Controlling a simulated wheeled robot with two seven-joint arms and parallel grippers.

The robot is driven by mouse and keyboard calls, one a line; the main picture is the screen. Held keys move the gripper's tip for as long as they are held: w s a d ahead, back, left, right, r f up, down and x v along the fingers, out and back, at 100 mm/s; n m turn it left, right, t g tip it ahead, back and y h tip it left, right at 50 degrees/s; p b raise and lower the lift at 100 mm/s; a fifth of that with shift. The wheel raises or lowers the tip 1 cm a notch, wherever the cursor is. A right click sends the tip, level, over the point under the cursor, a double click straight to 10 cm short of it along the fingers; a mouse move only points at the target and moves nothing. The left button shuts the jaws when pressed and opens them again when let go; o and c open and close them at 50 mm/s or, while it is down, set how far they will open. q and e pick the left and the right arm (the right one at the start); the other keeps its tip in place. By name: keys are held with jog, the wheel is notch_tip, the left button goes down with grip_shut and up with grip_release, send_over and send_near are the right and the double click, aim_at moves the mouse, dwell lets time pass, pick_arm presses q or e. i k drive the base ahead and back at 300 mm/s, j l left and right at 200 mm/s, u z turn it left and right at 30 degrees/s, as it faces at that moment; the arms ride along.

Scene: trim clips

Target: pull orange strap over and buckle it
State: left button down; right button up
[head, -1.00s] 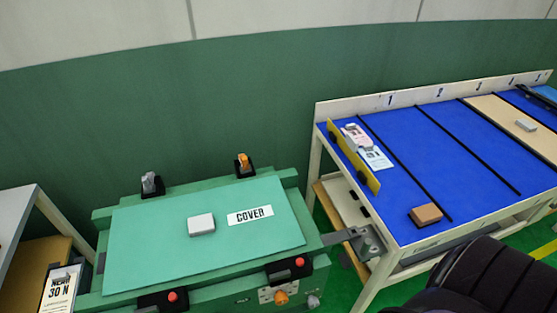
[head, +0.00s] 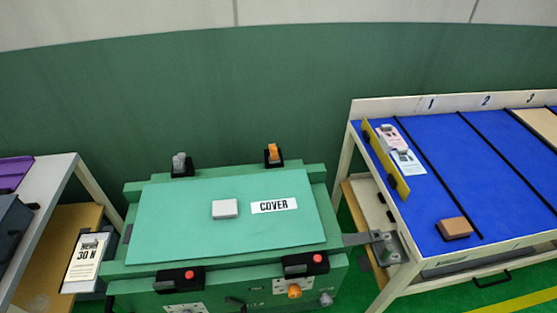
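A green case with a flat lid (head: 170,230) marked COVER stands in the lower middle of the head view. An orange piece (head: 273,152) sits in a black holder at the lid's back right, and a grey piece (head: 180,162) in another at the back left. Two black buckles with red buttons, left (head: 180,279) and right (head: 306,264), are on the front edge. An orange knob-like part (head: 294,291) is on the front face below the right buckle. No strap is seen lying across the lid. Neither gripper is in view.
A white block (head: 225,209) lies on the lid. A blue-topped table (head: 437,176) with a brown block (head: 455,228) stands at right; a grey bracket (head: 384,247) lies between it and the case. A shelf with a 30 N sign (head: 86,263) is at left.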

aim_at(274, 158)
jog(key=j+z, duration=0.25)
jog(key=z, duration=0.2)
jog(key=j+z, duration=0.25)
jog(key=z, duration=0.25)
jog(key=k+j+z, duration=0.1)
jog(key=j+z, duration=0.15)
jog(key=z, duration=0.2)
